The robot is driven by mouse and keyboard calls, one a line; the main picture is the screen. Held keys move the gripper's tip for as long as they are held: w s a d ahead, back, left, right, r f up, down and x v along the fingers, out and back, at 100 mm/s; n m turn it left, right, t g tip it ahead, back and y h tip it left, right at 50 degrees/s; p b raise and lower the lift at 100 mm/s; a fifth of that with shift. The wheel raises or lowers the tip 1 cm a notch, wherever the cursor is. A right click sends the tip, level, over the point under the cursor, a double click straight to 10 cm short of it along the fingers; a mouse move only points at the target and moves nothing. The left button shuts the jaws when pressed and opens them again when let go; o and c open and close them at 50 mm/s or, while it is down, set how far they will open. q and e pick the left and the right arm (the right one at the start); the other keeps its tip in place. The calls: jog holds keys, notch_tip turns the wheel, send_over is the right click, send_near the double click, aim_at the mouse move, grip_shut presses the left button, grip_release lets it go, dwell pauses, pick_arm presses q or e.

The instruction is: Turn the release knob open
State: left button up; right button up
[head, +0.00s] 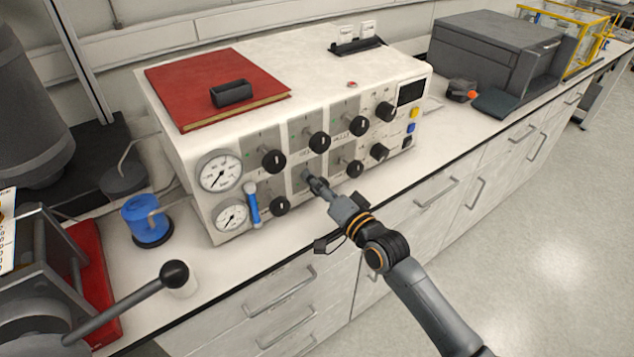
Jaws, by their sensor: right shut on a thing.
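A white reactor control box (190,150) stands on the bench, with two rows of black knobs on its front panel. My right gripper (312,181) reaches the panel from the lower right. It is shut on a knob in the lower row, between the lower left knob (281,206) and another lower knob (354,169). The gripper hides most of the held knob, so its turn angle cannot be seen. The panel labels are too small to read, so I cannot tell which knob is the release knob. My left gripper is not in view.
Two round gauges (220,171) and a blue handle (252,204) are at the panel's left. A red book (205,80) lies on the box. A black-balled lever (175,274) stands at the lower left. The bench strip before the panel is mostly clear.

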jog(key=n, duration=0.3)
jog(key=shift+n, duration=0.4)
jog(key=shift+f+n+p, duration=0.1)
jog(key=shift+n+p, duration=0.4)
jog(key=shift+n, duration=1.5)
jog(key=o, duration=1.2)
jog(key=shift+s, duration=0.1)
jog(key=v, duration=1.2)
